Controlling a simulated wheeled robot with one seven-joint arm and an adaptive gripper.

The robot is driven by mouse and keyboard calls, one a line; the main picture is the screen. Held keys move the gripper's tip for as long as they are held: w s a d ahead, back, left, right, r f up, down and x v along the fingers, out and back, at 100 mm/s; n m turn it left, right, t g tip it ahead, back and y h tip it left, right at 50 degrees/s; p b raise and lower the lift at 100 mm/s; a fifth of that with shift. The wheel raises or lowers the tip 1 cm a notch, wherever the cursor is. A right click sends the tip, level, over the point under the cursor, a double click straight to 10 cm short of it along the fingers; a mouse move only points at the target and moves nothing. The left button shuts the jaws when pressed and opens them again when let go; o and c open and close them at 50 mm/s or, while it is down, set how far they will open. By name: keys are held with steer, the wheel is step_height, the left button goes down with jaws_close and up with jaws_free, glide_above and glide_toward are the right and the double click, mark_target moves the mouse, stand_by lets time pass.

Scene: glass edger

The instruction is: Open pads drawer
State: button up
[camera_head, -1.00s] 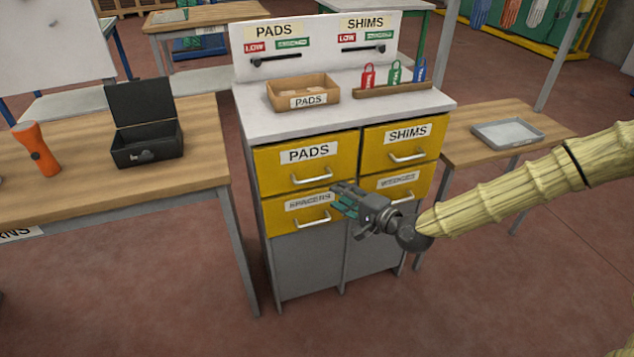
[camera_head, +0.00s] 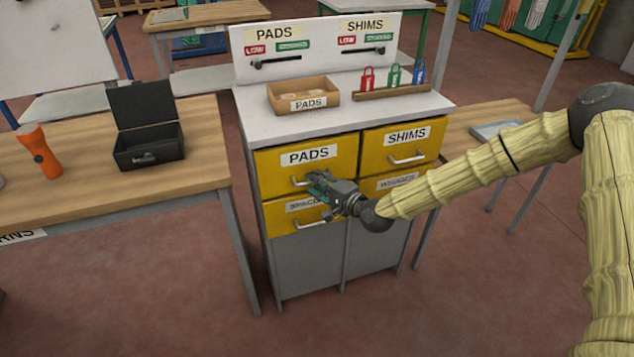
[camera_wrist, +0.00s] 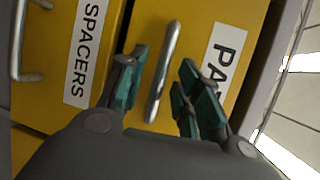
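The yellow PADS drawer (camera_head: 290,165) is the upper left drawer of the grey cabinet, and its front looks flush with the cabinet. Its silver bar handle (camera_wrist: 163,72) runs between the two teal-padded fingers of my gripper (camera_wrist: 160,95) in the wrist view. The fingers are spread on either side of the handle, with gaps to both. In the head view my gripper (camera_head: 318,187) is in front of the drawer's handle and hides its right part. Part of the PADS label is cut off in the wrist view.
The SPACERS drawer (camera_head: 285,222) is directly below, partly behind my gripper. SHIMS (camera_head: 400,140) and WEDGES (camera_head: 390,185) drawers are on the right. A wooden PADS box (camera_head: 303,95) stands on the cabinet top. A wooden table (camera_head: 190,175) stands left of the cabinet.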

steer(key=shift+w+a, duration=0.1)
steer(key=shift+a, duration=0.05)
jaws_close()
